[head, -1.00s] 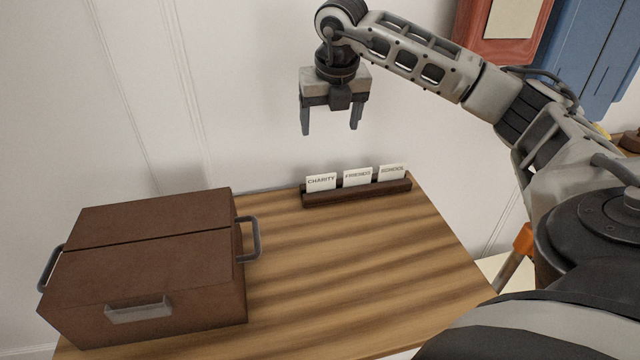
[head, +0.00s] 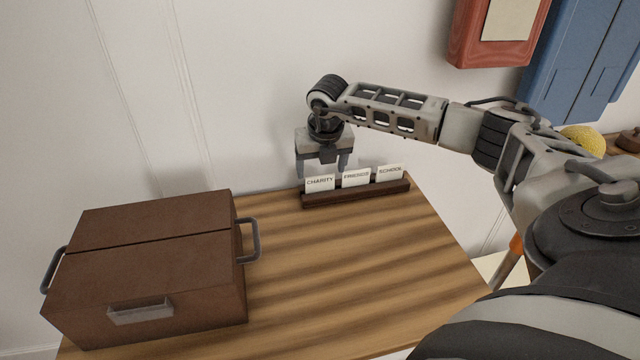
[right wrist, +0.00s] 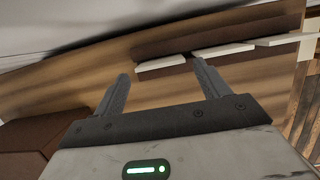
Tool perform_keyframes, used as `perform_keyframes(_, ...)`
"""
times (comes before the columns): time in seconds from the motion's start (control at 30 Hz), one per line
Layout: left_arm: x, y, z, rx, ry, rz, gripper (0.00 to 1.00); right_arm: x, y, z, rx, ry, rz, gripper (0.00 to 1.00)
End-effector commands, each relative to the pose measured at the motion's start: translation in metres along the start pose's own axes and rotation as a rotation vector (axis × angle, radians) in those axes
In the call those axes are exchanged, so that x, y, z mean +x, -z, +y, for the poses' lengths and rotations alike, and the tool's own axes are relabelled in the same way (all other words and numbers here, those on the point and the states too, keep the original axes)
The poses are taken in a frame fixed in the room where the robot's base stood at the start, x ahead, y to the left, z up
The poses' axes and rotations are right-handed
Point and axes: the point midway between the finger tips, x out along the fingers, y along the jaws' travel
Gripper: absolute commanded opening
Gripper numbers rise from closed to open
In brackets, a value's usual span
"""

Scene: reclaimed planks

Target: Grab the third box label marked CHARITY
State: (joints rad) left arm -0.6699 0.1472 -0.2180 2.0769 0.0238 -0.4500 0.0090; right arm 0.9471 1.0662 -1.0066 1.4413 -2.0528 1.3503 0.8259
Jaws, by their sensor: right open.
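Three white labels stand in a row in a dark wooden holder (head: 355,194) at the back of the table. The CHARITY label (head: 320,183) is the leftmost; it appears to be the left white strip in the right wrist view (right wrist: 160,63). The middle label (head: 356,177) is too blurred to read surely. The right label (head: 390,171) reads SCHOOL. My right gripper (head: 322,172) is open and empty, pointing down just above and behind the CHARITY label, apart from it as far as I can tell. My left gripper is not in view.
A brown lidded box (head: 150,265) with grey handles stands on the left of the wooden table (head: 350,270). The table between box and holder is clear. A white wall rises close behind. Red and blue items (head: 575,70) are at the upper right.

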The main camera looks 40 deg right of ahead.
Motion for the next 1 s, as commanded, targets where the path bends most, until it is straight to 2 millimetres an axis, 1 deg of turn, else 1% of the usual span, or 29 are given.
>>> perform_keyframes(0.1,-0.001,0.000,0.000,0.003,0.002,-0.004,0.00,0.017,0.000,0.001,0.000,0.001,0.002,0.75)
perform_keyframes(0.2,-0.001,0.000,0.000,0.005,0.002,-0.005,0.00,0.025,0.000,0.000,0.000,0.000,0.000,0.75)
perform_keyframes(0.43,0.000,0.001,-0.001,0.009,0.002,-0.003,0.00,0.027,-0.001,0.000,0.000,0.000,-0.001,0.75)
perform_keyframes(0.47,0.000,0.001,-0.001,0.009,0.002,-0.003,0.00,0.027,-0.001,0.000,0.000,0.000,-0.001,0.72)
perform_keyframes(0.5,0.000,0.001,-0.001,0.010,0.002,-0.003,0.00,0.027,-0.001,0.000,0.000,0.000,-0.001,0.61)
perform_keyframes(0.57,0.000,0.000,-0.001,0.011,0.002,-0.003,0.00,0.027,-0.001,0.000,0.000,0.000,0.000,0.44)
perform_keyframes(0.6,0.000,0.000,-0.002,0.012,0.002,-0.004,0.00,0.027,-0.001,0.000,0.000,0.000,0.000,0.41)
perform_keyframes(0.87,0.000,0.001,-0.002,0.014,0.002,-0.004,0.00,0.026,-0.001,0.000,0.000,0.000,-0.001,0.41)
perform_keyframes(1.0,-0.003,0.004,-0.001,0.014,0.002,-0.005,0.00,0.019,-0.003,0.000,0.000,0.000,-0.001,0.41)
